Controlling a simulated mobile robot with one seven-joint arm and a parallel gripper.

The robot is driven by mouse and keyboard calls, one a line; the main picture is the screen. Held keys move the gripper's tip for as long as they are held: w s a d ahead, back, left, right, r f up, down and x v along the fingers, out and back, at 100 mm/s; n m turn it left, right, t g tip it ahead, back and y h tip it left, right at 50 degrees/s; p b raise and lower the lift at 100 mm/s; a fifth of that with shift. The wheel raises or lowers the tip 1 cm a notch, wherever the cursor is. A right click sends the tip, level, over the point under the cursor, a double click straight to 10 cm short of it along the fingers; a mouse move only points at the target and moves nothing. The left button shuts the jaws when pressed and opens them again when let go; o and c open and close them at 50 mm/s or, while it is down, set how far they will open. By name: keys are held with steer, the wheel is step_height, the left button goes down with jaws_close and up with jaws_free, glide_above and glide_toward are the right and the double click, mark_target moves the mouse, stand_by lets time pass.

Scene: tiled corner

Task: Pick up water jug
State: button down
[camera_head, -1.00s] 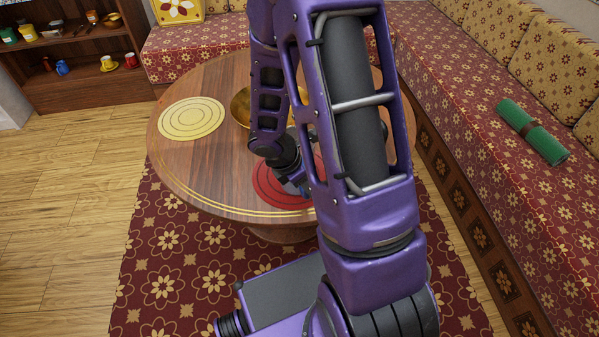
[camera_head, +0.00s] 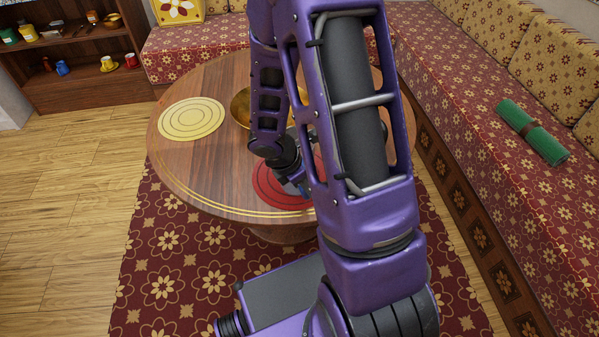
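I cannot make out a water jug on the table; my arm covers much of the tabletop. A small blue vessel (camera_head: 63,67) stands on the shelf at the upper left, too small to tell whether it is a jug. My gripper (camera_head: 297,183) is low over the red placemat (camera_head: 268,191) on the round table (camera_head: 215,159). My arm mostly hides its fingers and anything between them, so I cannot tell whether it is open or shut.
A brass bowl (camera_head: 240,108) sits behind my arm. A yellow placemat (camera_head: 190,118) lies clear at the table's left. A patterned bench (camera_head: 480,130) with cushions and a green roll (camera_head: 533,132) runs along the right. Wooden floor is free at the left.

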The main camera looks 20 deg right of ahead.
steer(key=shift+r, duration=0.2)
stand_by(0.6)
steer(key=shift+r+p, duration=2.15)
steer(key=shift+r, duration=2.65)
steer(key=c, duration=1.2)
jaws_free()
jaws_close()
steer(key=shift+w, duration=0.1)
